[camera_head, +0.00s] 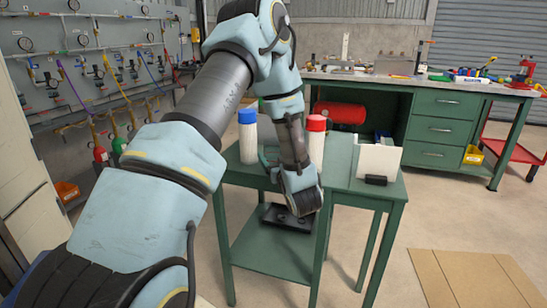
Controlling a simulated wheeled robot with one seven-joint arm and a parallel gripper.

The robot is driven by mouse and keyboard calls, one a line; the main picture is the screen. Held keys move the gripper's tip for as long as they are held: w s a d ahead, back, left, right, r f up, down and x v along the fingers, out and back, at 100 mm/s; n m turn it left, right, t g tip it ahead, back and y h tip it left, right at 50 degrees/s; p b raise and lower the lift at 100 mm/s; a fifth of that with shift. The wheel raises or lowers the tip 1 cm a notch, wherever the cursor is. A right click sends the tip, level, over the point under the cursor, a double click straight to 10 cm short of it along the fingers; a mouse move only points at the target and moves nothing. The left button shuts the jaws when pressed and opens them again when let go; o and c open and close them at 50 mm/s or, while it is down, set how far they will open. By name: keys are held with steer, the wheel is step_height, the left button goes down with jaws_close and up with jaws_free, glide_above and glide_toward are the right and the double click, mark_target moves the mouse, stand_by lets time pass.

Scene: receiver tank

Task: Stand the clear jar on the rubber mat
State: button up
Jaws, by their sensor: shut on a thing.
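My arm reaches over the green table (340,170), and my gripper (288,218) hangs at its front edge, pointing down. The dark gripper body shows above the lower shelf (268,247) in the picture. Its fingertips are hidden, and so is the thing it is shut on. I cannot make out the clear jar anywhere. I cannot pick out the rubber mat either; my arm covers part of the table top.
A white blue-capped container (247,140) and a white red-capped one (316,148) stand on the table either side of my forearm. A white panel (379,160) stands at the right. A green workbench (440,125) is behind. Cardboard (475,280) lies on the floor.

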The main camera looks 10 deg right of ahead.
steer(key=o, duration=1.5)
steer(key=shift+f, duration=0.1)
